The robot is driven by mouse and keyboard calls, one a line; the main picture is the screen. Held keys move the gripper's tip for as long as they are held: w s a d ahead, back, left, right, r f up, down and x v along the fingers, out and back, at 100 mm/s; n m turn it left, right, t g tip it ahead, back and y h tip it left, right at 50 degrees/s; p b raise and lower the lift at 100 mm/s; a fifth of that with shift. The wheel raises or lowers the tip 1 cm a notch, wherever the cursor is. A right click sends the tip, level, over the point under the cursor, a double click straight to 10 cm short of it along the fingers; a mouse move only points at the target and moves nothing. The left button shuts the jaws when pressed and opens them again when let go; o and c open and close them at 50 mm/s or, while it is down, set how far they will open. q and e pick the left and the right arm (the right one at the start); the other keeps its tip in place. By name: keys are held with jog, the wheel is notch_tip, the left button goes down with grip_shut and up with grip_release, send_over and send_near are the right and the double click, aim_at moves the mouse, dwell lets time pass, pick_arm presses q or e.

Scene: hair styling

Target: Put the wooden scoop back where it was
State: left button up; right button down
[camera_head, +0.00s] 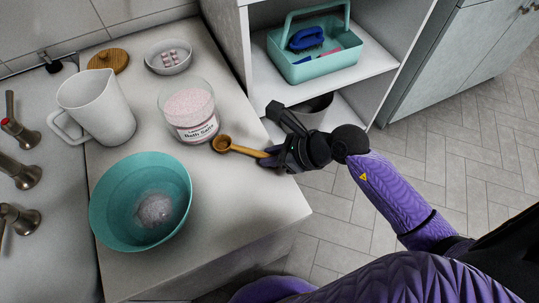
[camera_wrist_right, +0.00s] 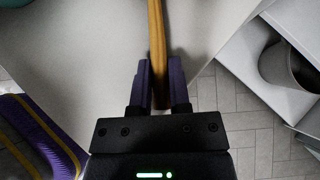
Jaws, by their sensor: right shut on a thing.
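The wooden scoop (camera_head: 238,148) has its round bowl at the left and its handle to the right, near the right edge of the counter. My right gripper (camera_head: 277,155) is shut on the end of its handle. In the right wrist view the handle (camera_wrist_right: 157,40) runs up from between the fingers of the gripper (camera_wrist_right: 160,75), and the bowl is out of frame. I cannot tell whether the scoop touches the counter. The glass jar of pink bath salts (camera_head: 188,110) stands open, just behind and left of the scoop bowl. My left gripper is not in view.
A teal bowl (camera_head: 120,205) with a pale heap inside stands at front left. A white pitcher (camera_head: 98,105), a wooden lid (camera_head: 108,59) and a small white dish (camera_head: 168,66) stand farther back. A shelf with a teal caddy (camera_head: 305,72) is at right. The counter's front right is clear.

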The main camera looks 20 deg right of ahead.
jog(key=c, duration=1)
grip_release()
jog(key=shift+c, duration=0.2)
jog(key=o, duration=0.5)
jog(key=shift+c, duration=0.2)
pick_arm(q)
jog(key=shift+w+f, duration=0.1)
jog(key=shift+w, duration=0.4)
